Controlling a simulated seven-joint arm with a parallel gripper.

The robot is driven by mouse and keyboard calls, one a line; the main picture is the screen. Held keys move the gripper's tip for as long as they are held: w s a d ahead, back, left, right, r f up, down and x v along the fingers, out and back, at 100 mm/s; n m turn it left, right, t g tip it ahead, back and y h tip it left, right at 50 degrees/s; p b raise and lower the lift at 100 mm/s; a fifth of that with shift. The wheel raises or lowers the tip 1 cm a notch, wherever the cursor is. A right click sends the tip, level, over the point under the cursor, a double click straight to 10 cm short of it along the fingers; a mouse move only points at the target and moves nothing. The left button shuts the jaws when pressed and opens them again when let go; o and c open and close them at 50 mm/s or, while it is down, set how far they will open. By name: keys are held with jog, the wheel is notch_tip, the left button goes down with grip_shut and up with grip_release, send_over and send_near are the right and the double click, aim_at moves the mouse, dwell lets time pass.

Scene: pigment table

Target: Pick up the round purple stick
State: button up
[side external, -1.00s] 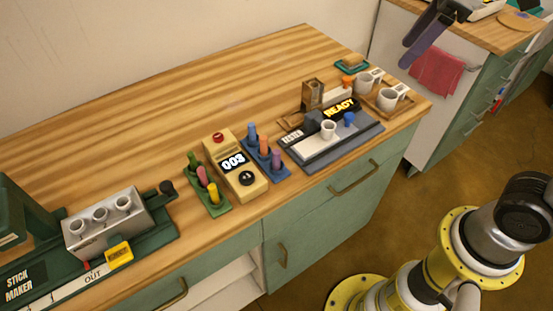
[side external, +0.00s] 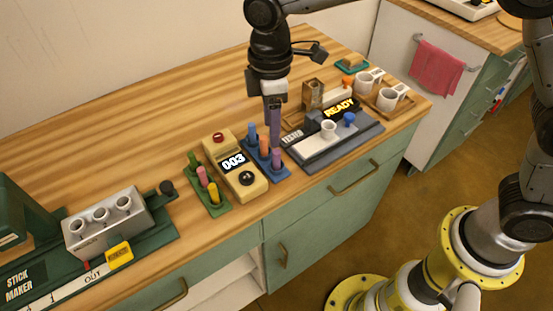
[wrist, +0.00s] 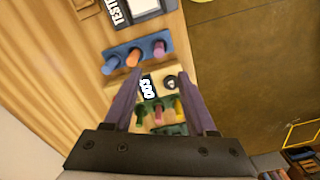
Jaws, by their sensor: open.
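The purple stick (side external: 277,156) stands upright at the front end of the blue rack (side external: 284,173), beside an orange stick (side external: 264,146) and a blue stick (side external: 252,136). In the wrist view the purple stick (wrist: 159,48) is at the right end of the rack (wrist: 121,51), beyond the fingertips. My gripper (wrist: 160,72) is open, with nothing between its fingers. In the side view my gripper (side external: 275,140) points down over the rack, close to the sticks; its exact height above them is hard to tell. One finger hides part of the view behind it.
Left of the rack is a yellow device (side external: 236,170) reading 003, then a green rack (side external: 212,203) with green, pink and yellow sticks. Right is a grey tester (side external: 335,145) showing READY. The back left table (side external: 130,125) is clear.

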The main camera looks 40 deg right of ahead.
aim_at(277, 152)
jog(key=shift+s+d+f, duration=0.1)
jog(key=shift+d+f, duration=0.05)
jog(key=shift+f, duration=1.4)
jog(key=shift+w+d+f, duration=0.1)
jog(key=shift+d+f, duration=0.1)
jog(key=shift+f, duration=1.35)
jog(key=shift+s+d+f, duration=0.1)
jog(key=shift+d+f, duration=0.05)
jog(key=shift+f, duration=1.4)
grip_shut()
